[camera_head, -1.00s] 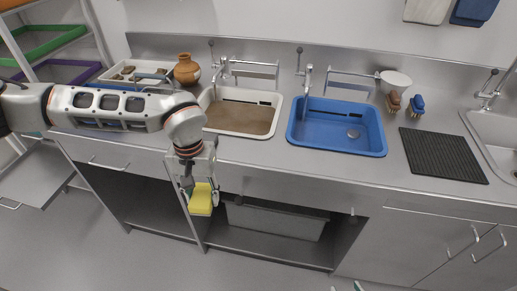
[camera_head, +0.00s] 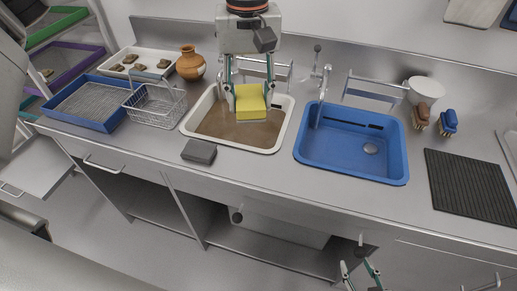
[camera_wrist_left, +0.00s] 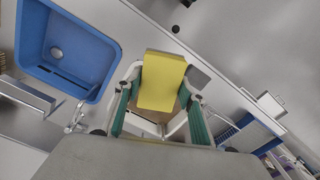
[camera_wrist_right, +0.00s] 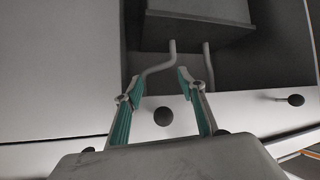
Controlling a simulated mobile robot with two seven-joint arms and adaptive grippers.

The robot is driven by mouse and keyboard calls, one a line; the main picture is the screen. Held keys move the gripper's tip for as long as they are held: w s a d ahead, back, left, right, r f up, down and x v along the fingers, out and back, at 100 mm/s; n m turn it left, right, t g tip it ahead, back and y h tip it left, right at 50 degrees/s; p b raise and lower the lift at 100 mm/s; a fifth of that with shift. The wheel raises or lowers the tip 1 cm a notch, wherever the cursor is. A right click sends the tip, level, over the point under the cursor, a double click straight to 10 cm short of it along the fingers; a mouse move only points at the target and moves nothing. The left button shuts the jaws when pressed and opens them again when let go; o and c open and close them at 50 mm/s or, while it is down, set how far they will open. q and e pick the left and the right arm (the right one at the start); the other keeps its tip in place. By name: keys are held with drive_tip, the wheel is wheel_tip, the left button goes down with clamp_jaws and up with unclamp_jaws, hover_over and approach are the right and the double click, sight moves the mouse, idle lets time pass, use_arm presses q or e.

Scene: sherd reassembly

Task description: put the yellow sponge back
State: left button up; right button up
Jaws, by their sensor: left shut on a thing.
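The yellow sponge (camera_head: 250,104) is held between the two fingers of my left gripper (camera_head: 250,98), above the left basin (camera_head: 287,118) with brown content. The left wrist view also shows the sponge (camera_wrist_left: 162,80) between the green-padded fingers. From these views I cannot tell exactly how high it is above the basin. My right gripper (camera_head: 360,273) is low in front of the cabinets, at the bottom of the head view. In the right wrist view its fingertips (camera_wrist_right: 161,84) are apart with nothing between them.
A grey block (camera_head: 199,151) lies on the counter left of the basin's front. A wire basket (camera_head: 155,106), blue tray (camera_head: 83,104), sherd tray (camera_head: 122,57) and clay pot (camera_head: 190,64) stand left. Right are the blue basin (camera_head: 352,148), two brushes (camera_head: 448,123) and a black mat (camera_head: 472,187).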

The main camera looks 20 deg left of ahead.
use_arm(q)
drive_tip(key=shift+w+f, duration=0.2)
drive_tip(key=shift+w, duration=0.15)
wheel_tip(320, 180, down, 7)
hover_over(252, 167)
wheel_tip(252, 167, down, 9)
drive_tip(key=shift+r, duration=0.1)
wheel_tip(252, 167, down, 4)
drive_tip(key=shift+r+b, duration=0.1)
drive_tip(key=shift+b, duration=0.2)
use_arm(e)
drive_tip(key=shift+s+f, duration=0.4)
drive_tip(key=shift+f, duration=0.4)
drive_tip(key=shift+f, duration=0.1)
use_arm(q)
drive_tip(key=o, duration=1.1)
